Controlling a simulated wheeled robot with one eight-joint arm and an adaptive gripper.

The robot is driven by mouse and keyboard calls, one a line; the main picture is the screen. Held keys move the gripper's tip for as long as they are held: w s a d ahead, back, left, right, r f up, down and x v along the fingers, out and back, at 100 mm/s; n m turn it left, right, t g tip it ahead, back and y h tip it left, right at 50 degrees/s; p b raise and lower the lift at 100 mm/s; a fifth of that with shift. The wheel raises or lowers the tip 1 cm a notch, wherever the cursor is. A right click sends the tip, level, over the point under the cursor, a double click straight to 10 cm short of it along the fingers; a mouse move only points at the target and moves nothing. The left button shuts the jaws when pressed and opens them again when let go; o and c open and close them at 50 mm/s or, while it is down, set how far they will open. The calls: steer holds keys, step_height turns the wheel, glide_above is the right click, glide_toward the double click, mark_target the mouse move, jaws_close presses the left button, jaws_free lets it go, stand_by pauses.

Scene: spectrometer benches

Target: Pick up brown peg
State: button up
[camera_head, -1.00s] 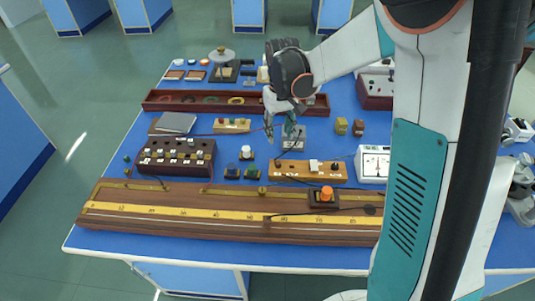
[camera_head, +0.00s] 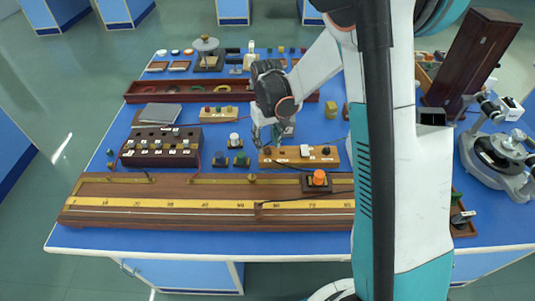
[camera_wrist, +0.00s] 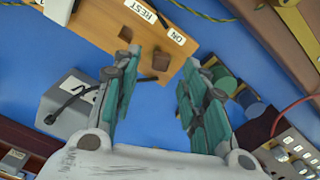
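A light wooden block (camera_wrist: 170,30) with labels reading "REST" and "ON" fills the top of the wrist view. A small brown peg (camera_wrist: 161,60) stands on it near its end, and a second brown piece (camera_wrist: 126,34) sits close by. In the head view the same block (camera_head: 292,162) lies behind the long ruled board, with a dark piece (camera_head: 267,150) at its left end. My gripper (camera_wrist: 158,72) is open and empty. Its fingertips are to either side of the brown peg in the picture; the remaining gap in depth is unclear. In the head view my gripper (camera_head: 272,138) is above the block's left end.
A grey box (camera_wrist: 72,105) with a black cable is left of my fingers in the wrist view. Green and blue round parts (camera_wrist: 222,80) stand close to the right finger. The ruled board (camera_head: 200,208) lies in front, and a dark switch box (camera_head: 160,147) is to the left.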

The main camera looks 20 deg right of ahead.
mark_target(268, 152)
step_height(268, 152, down, 3)
steer(key=shift+r+b, duration=0.15)
steer(key=shift+b, duration=0.15)
steer(key=shift+r, duration=0.1)
steer(key=shift+c, duration=0.2)
jaws_close()
steer(key=shift+r, duration=0.1)
